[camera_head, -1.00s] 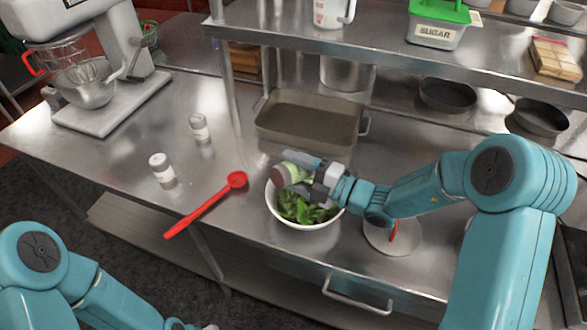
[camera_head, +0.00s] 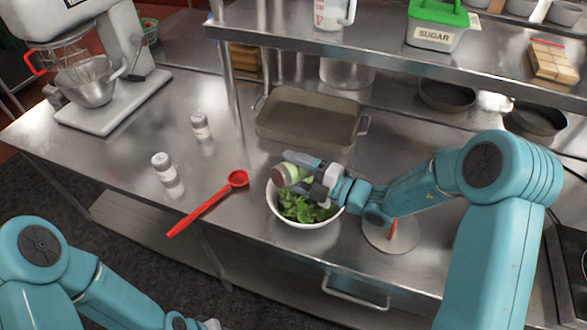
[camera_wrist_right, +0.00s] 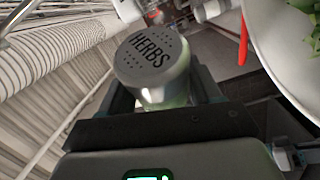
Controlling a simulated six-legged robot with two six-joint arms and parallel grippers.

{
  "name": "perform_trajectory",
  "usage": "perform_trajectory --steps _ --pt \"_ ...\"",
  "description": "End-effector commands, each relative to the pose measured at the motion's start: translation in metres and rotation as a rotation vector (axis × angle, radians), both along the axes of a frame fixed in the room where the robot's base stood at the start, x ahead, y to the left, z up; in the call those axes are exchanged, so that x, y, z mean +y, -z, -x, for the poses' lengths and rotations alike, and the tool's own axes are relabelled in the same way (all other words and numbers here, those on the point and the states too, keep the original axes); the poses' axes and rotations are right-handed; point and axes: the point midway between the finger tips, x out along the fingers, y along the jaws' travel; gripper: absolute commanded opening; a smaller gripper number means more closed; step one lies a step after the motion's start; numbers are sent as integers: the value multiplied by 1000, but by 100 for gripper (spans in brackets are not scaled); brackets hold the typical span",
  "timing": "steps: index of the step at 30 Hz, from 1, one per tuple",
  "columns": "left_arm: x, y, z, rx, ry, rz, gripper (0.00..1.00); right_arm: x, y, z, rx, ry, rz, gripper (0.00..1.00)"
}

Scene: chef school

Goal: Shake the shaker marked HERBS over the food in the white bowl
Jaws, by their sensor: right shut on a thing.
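The white bowl (camera_head: 309,224) stands on the steel counter with green leaves (camera_head: 303,208) in it. My right gripper (camera_head: 303,175) is shut on the HERBS shaker (camera_head: 286,175), holding it tilted on its side above the back left of the bowl. In the right wrist view the shaker's grey lid (camera_wrist_right: 152,57) shows its holes and the word HERBS, between the fingers; the bowl's rim (camera_wrist_right: 262,45) is at the upper right. My left arm is at the lower left in the head view; its gripper (camera_head: 205,325) is only partly visible at the bottom edge.
A round plate-like thing (camera_head: 398,237) is to the right. A shelf with a SUGAR tub (camera_head: 436,34) overhangs the back.

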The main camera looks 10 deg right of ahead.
Motion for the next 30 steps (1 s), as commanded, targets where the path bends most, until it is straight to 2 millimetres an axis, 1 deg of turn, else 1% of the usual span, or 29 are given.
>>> perform_trajectory --steps 2,6,8,17,22,30 --pt "0 4 0 0 0 0 37 0 5 0 1 0 -1 26" --pt "0 15 0 0 0 0 37 0 26 0 2 0 -1 26" --pt "0 18 0 0 0 0 37 0 32 0 0 0 0 26" --pt "0 15 0 0 0 0 37 0 30 0 -7 0 12 26" --pt "0 15 0 0 0 0 37 0 33 0 -62 0 123 26" --pt "0 15 0 0 0 0 37 3 53 5 -171 -60 321 26"
